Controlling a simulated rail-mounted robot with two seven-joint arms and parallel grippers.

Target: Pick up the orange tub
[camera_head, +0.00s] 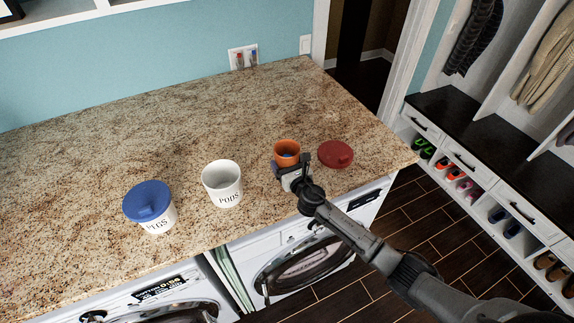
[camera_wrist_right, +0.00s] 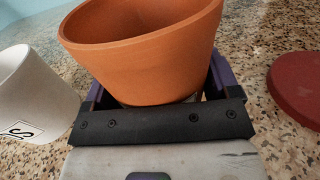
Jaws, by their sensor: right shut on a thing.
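In the right wrist view the orange tub (camera_wrist_right: 145,60) sits between the purple-edged fingers of the right gripper (camera_wrist_right: 160,85) and leans a little. Whether its base touches the counter is hidden. My left gripper is not in view.
The white PODS tub (camera_head: 222,184) stands open to the left. A white PEGS tub (camera_head: 158,222) with a blue lid (camera_head: 148,200) is farther left. A dark red lid (camera_head: 335,154) lies close on the right. The back of the counter (camera_head: 170,110) is clear.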

